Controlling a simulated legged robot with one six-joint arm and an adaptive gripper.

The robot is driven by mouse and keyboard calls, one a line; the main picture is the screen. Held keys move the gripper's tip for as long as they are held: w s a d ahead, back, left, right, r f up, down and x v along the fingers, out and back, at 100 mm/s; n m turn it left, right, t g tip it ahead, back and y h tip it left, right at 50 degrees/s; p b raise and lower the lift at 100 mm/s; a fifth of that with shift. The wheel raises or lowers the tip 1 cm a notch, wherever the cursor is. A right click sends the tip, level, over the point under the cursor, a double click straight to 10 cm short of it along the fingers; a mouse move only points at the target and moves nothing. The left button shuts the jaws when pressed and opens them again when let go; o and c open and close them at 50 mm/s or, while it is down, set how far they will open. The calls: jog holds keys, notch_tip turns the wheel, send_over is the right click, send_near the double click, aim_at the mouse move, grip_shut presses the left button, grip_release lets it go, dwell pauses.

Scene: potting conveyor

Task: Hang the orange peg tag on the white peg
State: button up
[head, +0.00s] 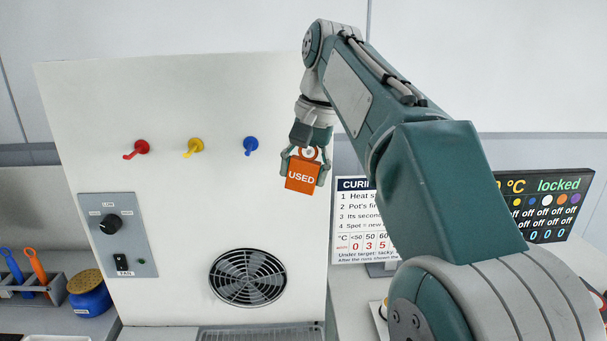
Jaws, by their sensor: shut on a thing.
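The orange peg tag (302,178), marked USED, hangs below my gripper (304,160) in the head view. My gripper is shut on it near its top, with a finger on either side. A ring shows at the tag's top, between the fingers. The tag is tilted slightly and is in front of the right part of the white panel. I cannot make out the white peg; my gripper and the tag cover the panel to the right of the blue peg. I cannot tell whether the tag touches the panel or a peg.
A red peg (138,149), a yellow peg (193,148) and a blue peg (251,146) stand in a row on the white panel (180,230). Below are a round vent (247,277) and a knob plate (132,262). An instruction sign (352,213) stands to the right.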

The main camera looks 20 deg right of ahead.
jog(key=shift+w+d, duration=0.2)
jog(key=shift+w, duration=0.85)
jog(key=shift+c, duration=1)
jog(key=shift+w+d+f, duration=0.1)
jog(key=shift+w+d, duration=0.1)
jog(key=shift+w, duration=0.25)
jog(key=shift+c, duration=0.2)
jog(key=shift+w+f, duration=0.15)
jog(key=shift+w, duration=0.15)
jog(key=shift+w+f, duration=0.1)
jog(key=shift+f, duration=0.1)
